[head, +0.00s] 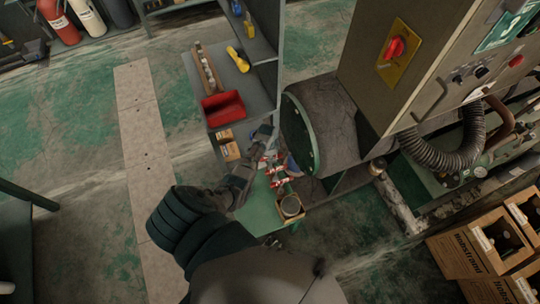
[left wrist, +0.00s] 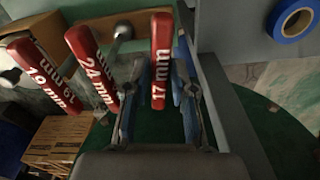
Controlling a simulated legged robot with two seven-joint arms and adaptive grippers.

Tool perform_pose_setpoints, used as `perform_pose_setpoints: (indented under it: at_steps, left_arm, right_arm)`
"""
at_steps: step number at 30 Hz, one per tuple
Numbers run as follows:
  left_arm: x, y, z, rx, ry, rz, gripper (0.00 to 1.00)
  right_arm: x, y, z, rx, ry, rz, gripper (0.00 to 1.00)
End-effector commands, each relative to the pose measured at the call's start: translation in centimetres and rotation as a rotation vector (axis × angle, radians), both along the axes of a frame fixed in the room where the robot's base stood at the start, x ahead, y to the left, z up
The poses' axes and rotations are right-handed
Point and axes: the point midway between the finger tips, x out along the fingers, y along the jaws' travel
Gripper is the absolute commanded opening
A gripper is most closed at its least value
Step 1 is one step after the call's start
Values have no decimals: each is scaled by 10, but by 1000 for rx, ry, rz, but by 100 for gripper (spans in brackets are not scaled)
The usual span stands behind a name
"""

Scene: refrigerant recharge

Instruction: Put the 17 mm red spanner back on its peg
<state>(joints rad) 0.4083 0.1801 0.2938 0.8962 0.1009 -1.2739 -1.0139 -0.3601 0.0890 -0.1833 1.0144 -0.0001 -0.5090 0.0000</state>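The 17 mm red spanner (left wrist: 160,60) is upright between the two fingers of my left gripper (left wrist: 160,95) in the left wrist view. A narrow gap seems to show beside each finger, so the gripper looks open around it. Its lower end and any peg contact are hidden. A 24 mm red spanner (left wrist: 92,65) and a 19 mm red spanner (left wrist: 45,75) stand to its left. In the head view my left gripper (head: 262,165) is among the small red handles (head: 279,183) at the green bench, partly hidden. My right gripper is not in view.
A blue tape roll (left wrist: 291,20) is at the upper right in the left wrist view. A red bin (head: 223,108) sits on the grey shelf (head: 258,95). A large grey cylinder (head: 325,125) is right of the gripper. Cardboard boxes (head: 228,146) are to its left.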

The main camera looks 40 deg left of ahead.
Motion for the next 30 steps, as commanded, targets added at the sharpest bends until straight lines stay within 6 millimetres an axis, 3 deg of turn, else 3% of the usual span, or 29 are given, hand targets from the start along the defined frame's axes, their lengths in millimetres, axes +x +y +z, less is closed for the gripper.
perform_pose_setpoints:
  at_steps: [2,14,30]
  left_arm:
    - [0,0,0,0,0,0,48]
    - [-1,0,6,1,1,0,48]
    - [-5,4,106,1,-1,0,48]
  right_arm:
    - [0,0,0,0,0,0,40]
    - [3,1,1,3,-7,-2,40]
    - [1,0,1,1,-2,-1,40]
